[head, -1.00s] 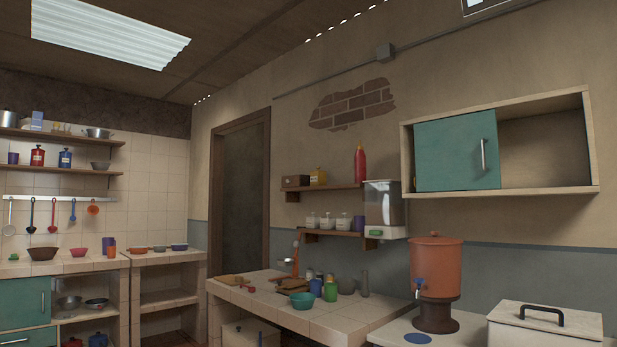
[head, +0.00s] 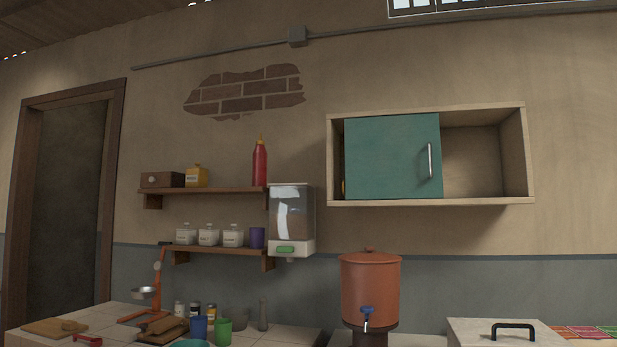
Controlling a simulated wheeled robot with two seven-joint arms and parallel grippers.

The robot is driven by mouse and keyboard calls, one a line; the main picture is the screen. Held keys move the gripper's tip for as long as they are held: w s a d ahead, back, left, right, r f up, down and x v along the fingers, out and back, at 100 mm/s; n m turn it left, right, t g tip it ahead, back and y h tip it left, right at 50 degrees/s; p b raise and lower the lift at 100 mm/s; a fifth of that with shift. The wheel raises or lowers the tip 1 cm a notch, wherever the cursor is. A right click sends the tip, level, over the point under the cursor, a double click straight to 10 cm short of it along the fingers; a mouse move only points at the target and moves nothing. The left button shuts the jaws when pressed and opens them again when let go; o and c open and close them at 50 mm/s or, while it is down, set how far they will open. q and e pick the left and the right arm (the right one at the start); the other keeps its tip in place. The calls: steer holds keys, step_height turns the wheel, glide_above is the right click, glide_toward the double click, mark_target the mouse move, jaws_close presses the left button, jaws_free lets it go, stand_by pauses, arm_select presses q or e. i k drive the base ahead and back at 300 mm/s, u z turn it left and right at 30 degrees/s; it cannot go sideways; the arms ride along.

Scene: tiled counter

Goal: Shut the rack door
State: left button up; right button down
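The wall rack is a pale wooden cabinet (head: 430,202) fixed to the wall at the upper right of the head view. Its teal sliding door (head: 390,156) has a vertical metal handle (head: 430,161) near its right edge. The door covers the left and middle of the front. The right part is open and shows a bare interior (head: 472,165). A narrow gap also shows at the far left, with a small yellowish item partly hidden behind the door. Neither of my grippers is in view.
An orange clay water dispenser (head: 369,289) and a white lidded box (head: 490,332) stand below the cabinet. A clear dispenser (head: 291,215) hangs left of it, beside two shelves (head: 205,190). The wall directly in front of the cabinet is unobstructed.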

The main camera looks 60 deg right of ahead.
mark_target(398, 157)
steer(key=z, duration=0.7)
steer(key=i, duration=1.25)
steer(key=z, duration=1.1)
